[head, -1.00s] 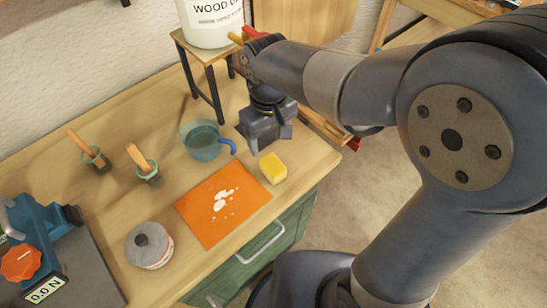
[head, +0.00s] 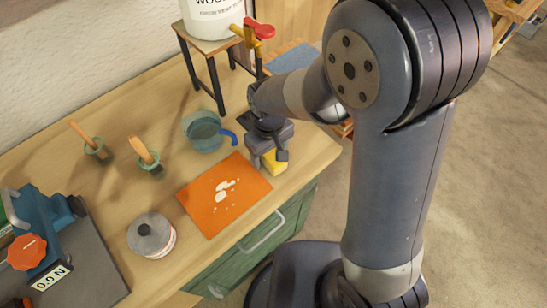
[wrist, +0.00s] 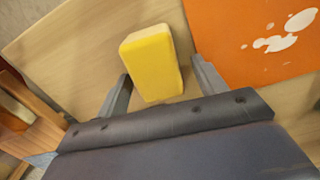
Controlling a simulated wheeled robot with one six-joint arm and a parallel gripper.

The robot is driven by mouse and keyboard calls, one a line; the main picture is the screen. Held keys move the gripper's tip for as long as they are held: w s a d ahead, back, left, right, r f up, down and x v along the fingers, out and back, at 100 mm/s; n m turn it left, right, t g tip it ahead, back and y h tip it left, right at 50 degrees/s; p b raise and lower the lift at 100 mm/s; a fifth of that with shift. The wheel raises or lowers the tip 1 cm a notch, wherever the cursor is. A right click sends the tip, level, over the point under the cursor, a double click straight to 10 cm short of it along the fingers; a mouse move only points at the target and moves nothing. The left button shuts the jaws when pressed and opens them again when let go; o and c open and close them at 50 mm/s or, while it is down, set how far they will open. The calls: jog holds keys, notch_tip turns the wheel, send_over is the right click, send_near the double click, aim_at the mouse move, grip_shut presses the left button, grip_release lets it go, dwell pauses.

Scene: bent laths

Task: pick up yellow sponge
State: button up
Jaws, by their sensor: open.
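The yellow sponge (head: 271,166) lies on the wooden bench top, to the right of the orange mat. In the head view my gripper (head: 268,158) is over it and partly hides it. In the wrist view the sponge (wrist: 152,62) shows nearly whole, and the open fingers of my gripper (wrist: 158,88) point toward it. One fingertip is on each side of its near end. Nothing is held. I cannot tell how high the fingertips are above the bench.
The orange mat (head: 205,212) with white spots lies close by.

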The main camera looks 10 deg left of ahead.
jog(key=c, duration=1)
jog(key=shift+r, duration=0.1)
jog(key=shift+c, duration=0.2)
notch_tip(320, 180, up, 10)
jog(key=shift+f, duration=0.1)
jog(key=o, duration=0.4)
jog(key=c, duration=0.3)
